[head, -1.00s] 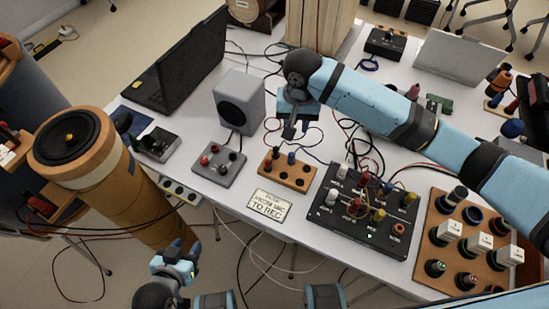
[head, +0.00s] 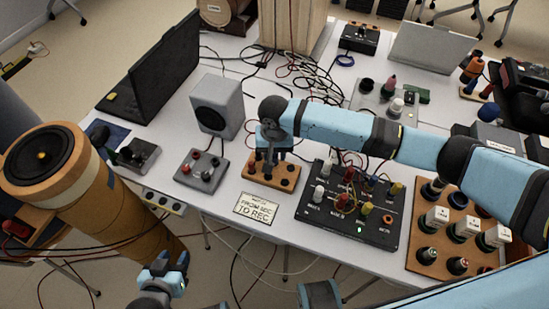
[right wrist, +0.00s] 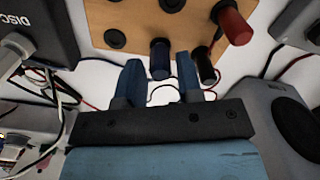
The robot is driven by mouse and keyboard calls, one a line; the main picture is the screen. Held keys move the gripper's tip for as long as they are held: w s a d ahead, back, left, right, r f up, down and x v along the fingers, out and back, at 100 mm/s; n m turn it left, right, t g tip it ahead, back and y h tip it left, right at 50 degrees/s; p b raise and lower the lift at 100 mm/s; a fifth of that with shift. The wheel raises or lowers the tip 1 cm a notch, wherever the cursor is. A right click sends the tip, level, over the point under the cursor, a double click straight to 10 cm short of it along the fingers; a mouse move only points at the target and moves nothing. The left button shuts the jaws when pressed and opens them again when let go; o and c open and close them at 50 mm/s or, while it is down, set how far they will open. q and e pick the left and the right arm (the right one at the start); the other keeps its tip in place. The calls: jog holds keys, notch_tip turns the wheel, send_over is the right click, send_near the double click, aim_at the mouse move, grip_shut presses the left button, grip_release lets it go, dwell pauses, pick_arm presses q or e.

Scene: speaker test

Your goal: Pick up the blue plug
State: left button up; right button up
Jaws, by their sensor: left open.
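The blue plug (right wrist: 159,58) stands in a wooden socket board (right wrist: 110,15), seen in the right wrist view. My right gripper (right wrist: 157,68) is open, its two fingers apart with the blue plug showing in the gap between their tips. I cannot tell how far the tips are above the board. In the head view my right gripper (head: 267,160) is over the wooden board (head: 285,184) and hides the blue plug. My left gripper (head: 170,266) is open and empty, low in front of the table.
A black plug (right wrist: 206,66) stands close by the right finger, and a red plug (right wrist: 232,24) is beyond it. A grey box (head: 200,172), a black mixer box (head: 348,215) and a speaker (head: 217,106) surround the board. Loose cables lie behind it.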

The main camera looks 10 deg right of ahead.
aim_at(274, 154)
jog(key=shift+f, duration=0.55)
grip_shut()
jog(key=shift+r, duration=0.15)
notch_tip(274, 154, up, 20)
jog(key=p, duration=0.2)
dwell(0.3)
